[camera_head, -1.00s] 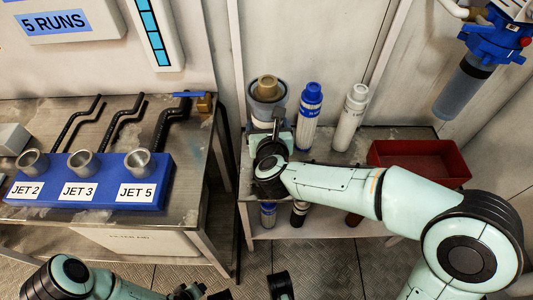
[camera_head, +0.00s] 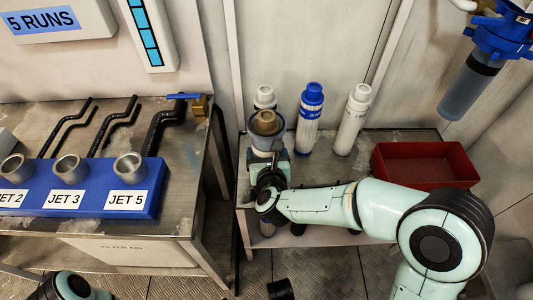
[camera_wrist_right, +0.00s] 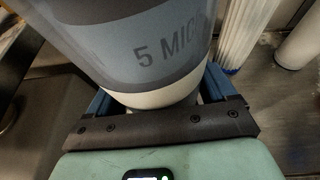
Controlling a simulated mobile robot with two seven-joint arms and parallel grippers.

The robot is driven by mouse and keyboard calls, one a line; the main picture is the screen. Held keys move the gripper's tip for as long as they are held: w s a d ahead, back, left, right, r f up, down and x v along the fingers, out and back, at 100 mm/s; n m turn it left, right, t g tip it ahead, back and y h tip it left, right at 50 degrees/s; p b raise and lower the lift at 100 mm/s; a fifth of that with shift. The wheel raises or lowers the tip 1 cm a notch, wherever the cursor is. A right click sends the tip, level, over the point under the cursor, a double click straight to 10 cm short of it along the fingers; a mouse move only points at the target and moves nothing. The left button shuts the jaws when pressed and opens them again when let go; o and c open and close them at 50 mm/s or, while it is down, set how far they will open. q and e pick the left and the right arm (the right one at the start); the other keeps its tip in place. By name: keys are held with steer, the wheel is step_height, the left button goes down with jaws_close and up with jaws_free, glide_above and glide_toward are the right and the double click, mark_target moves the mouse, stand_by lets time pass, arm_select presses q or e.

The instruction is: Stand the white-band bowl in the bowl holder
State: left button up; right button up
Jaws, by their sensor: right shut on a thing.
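The bowl (camera_head: 266,134), grey-blue and cup-like with a tan plug-like top, is held upright by my right gripper (camera_head: 269,152). In the right wrist view the bowl (camera_wrist_right: 150,55) fills the upper middle, with "5 MIC" lettering and a white band low down. The jaws sit around its lower part. The bowl's underside is hidden. From the head it overlaps the left part of the right-hand bench (camera_head: 350,170); I cannot tell its height above it. I cannot make out the bowl holder. My left gripper is out of view.
Behind the bowl stands a white-capped cartridge (camera_head: 264,96). Right of it stand a blue-capped cartridge (camera_head: 311,118) and a white one (camera_head: 351,120). A red tray (camera_head: 425,167) lies farther right. The left bench (camera_head: 190,180) carries a blue jet block (camera_head: 90,205). A gap separates the benches.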

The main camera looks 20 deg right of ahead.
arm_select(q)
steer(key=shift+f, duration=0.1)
arm_select(e)
steer(key=shift+r, duration=0.1)
steer(key=o, duration=1.1)
steer(key=shift+f, duration=0.2)
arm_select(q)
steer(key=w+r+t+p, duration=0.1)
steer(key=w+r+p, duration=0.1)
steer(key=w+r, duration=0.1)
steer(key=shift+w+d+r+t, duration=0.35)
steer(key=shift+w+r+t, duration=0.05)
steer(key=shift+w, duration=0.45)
arm_select(e)
steer(key=shift+o, duration=0.2)
steer(key=v, duration=1.2)
steer(key=shift+r, duration=0.15)
